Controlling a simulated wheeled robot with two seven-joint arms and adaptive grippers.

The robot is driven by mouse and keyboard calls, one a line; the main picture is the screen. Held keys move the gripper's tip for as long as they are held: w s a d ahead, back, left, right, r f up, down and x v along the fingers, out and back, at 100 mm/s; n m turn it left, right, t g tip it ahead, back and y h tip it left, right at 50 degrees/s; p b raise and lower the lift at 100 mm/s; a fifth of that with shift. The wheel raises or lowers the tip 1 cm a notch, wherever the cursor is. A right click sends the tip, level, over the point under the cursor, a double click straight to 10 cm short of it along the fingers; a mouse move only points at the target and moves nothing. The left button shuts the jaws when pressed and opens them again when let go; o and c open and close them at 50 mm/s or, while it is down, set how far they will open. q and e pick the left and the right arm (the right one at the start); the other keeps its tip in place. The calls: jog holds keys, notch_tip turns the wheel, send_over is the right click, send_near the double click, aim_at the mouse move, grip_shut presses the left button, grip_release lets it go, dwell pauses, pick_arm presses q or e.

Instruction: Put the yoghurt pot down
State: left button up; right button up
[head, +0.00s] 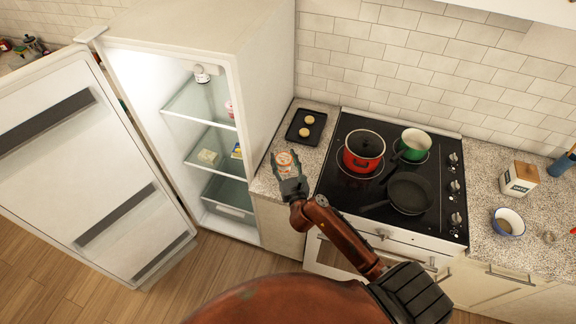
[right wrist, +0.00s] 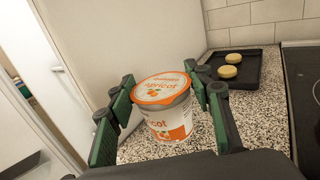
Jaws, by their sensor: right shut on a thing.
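The yoghurt pot (right wrist: 168,120) is white with an orange lid and the word apricot on it. In the right wrist view it is upright between the fingers of my right gripper (right wrist: 160,110). In the head view the pot (head: 285,160) shows at the tip of my right gripper (head: 288,172), over the speckled counter (head: 320,152) between fridge and stove. My right gripper is shut on the pot. I cannot tell whether the pot's base touches the counter. My left gripper is not in view.
A black tray (head: 306,126) with two round pale pieces lies behind the pot. The stove (head: 345,205) to the right holds a red pot (head: 364,150), a green pot (head: 416,141) and a black pan (head: 410,193). The fridge (head: 215,60) stands open at left.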

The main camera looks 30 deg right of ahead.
aim_at(288, 160)
jog(key=shift+d+f, duration=0.7)
jog(key=shift+f, duration=0.2)
jog(key=shift+d+f, duration=0.25)
jog(key=shift+f, duration=0.05)
notch_tip(288, 160, down, 3)
jog(key=shift+r+b, duration=0.15)
jog(key=shift+b, duration=0.35)
jog(key=shift+f, duration=0.25)
jog(key=shift+w+r, duration=0.1)
jog(key=o, duration=1.3)
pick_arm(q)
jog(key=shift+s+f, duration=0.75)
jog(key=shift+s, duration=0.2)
pick_arm(e)
jog(key=shift+o, duration=0.4)
